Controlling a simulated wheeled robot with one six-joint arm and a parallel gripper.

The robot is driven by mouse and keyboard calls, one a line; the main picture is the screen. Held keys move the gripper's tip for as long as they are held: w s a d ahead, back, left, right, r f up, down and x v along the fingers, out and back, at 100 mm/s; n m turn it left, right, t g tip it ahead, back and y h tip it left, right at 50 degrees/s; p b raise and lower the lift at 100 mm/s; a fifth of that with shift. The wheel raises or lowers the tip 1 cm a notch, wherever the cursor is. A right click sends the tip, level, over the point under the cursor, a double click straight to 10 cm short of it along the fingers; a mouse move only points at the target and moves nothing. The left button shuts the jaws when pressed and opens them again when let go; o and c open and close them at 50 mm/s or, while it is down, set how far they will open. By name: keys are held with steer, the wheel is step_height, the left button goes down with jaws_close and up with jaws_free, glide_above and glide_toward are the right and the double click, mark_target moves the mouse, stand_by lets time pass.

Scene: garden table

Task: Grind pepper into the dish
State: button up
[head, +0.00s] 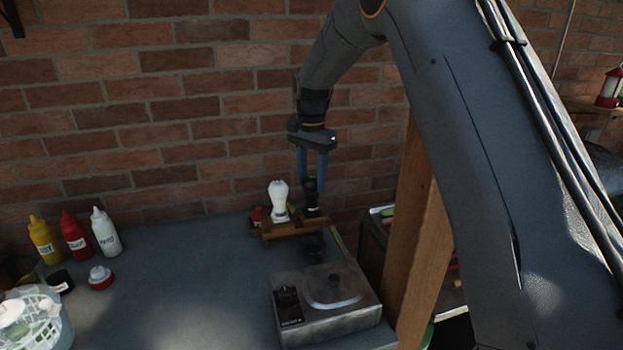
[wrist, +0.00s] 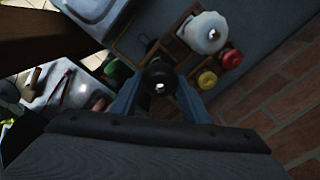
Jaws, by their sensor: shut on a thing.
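A dark pepper mill (head: 312,193) stands upright at the right end of a wooden rack (head: 285,234). My gripper (head: 312,180) points down with its blue fingers on both sides of the mill, shut on it. In the wrist view the mill's round dark top (wrist: 159,80) shows between the fingers. Whether its base still touches the rack is hard to tell.
A white mill (head: 279,199) stands in the rack, left of my gripper. A metal cooker (head: 328,307) is in front. Mustard (head: 43,240), red (head: 75,236) and white (head: 105,232) bottles stand left. A brick wall is behind; a wooden post (head: 412,235) is right. The table's middle is clear.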

steer(key=m, duration=0.7)
steer(key=o, duration=1)
steer(key=shift+r, duration=0.1)
steer(key=shift+r, duration=3.4)
